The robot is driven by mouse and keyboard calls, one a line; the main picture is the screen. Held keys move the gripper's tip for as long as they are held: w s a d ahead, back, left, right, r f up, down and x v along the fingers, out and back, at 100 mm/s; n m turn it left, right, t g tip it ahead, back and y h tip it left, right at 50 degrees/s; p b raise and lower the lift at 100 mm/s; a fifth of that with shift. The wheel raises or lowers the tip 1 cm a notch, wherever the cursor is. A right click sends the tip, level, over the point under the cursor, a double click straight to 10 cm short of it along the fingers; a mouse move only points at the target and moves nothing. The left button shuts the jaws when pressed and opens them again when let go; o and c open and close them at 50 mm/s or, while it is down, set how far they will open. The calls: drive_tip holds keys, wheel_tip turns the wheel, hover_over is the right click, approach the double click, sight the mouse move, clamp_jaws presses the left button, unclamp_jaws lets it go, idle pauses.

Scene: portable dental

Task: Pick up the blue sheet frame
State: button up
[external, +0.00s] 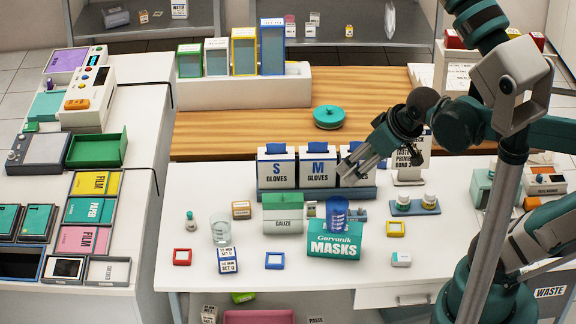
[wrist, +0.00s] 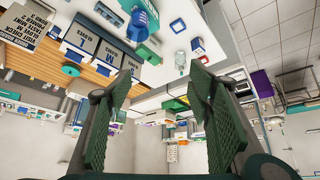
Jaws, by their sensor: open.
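A tall upright frame with a blue rim and grey-green panel (external: 272,47) stands at the right end of a row of coloured frames at the back. A small flat blue square frame (external: 275,261) lies on the front white table, left of the green masks box. My gripper (external: 350,172) is open and empty, in front of the right end of the glove boxes and well away from both blue frames. Its two green ribbed fingers show wide apart in the wrist view (wrist: 160,85).
A white rack (external: 243,94) holds the upright frames behind a wooden surface (external: 240,128). A teal round lid (external: 329,117) lies there. Glove boxes (external: 317,167), a gauze box (external: 283,214), a clear glass (external: 220,229) and the masks box (external: 335,243) stand on the front table.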

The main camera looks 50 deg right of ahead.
drive_tip(key=w+a+f+n+g+b, duration=0.2)
drive_tip(key=w+f, duration=0.3)
drive_tip(key=w, duration=0.2)
drive_tip(key=n+g+b, duration=0.5)
drive_tip(key=n+b, duration=0.1)
drive_tip(key=b, duration=0.1)
hover_over(273, 260)
wheel_tip(273, 260, down, 27)
drive_tip(key=shift+w+d+f, duration=0.1)
drive_tip(key=shift+w+f, duration=0.1)
drive_tip(key=shift+f, duration=0.6)
drive_tip(key=shift+f, duration=1.25)
drive_tip(key=shift+f, duration=0.1)
drive_tip(key=shift+s+f+b, duration=0.15)
drive_tip(key=shift+f+b, duration=0.3)
drive_tip(key=shift+f, duration=2.05)
drive_tip(key=shift+c, duration=0.2)
